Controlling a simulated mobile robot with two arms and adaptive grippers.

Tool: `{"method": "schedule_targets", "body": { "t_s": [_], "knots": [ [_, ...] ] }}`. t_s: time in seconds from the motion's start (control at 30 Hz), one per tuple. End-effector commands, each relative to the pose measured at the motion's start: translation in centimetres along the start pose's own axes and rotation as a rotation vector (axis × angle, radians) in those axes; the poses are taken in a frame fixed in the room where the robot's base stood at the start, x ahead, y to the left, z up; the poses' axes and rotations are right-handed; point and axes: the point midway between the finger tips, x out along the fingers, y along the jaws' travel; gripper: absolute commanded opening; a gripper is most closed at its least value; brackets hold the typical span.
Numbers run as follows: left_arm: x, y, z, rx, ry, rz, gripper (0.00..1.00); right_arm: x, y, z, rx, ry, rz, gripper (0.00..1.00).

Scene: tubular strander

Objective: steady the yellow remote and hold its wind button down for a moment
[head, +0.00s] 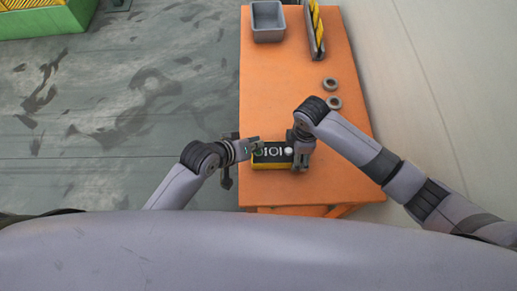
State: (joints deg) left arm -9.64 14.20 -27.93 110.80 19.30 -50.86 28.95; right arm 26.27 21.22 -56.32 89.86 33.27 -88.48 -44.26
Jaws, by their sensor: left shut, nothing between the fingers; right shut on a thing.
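The yellow remote (272,163) lies on the orange table near its front edge. Its dark face carries pale markings and a white round spot near the right end; a bit of green shows at its left end. My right gripper (301,163) points down at the remote's right end and is shut on it, hiding that end. My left gripper (256,144) is shut and empty, with its tip over or against the remote's left end. I cannot tell whether it touches a button. The labels are too small to read.
The orange table (290,85) is clear in the middle. A grey bin (267,22) and a grey holder with yellow pieces (316,32) stand at its far end. Two grey rings (330,84) lie at the right edge. A green crate (45,24) is at far left.

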Motion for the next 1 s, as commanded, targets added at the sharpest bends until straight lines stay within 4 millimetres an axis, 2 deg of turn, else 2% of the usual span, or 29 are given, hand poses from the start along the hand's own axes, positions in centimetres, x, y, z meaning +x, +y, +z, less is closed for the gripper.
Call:
{"method": "schedule_targets", "body": {
  "t_s": [1.0],
  "knots": [
    [0.57, -0.42, 0.47, 0.0, -0.002, -0.001, 0.0, -0.02, 0.01, -0.03, 0.0, 0.001, 0.0, 0.26]
  ]
}}
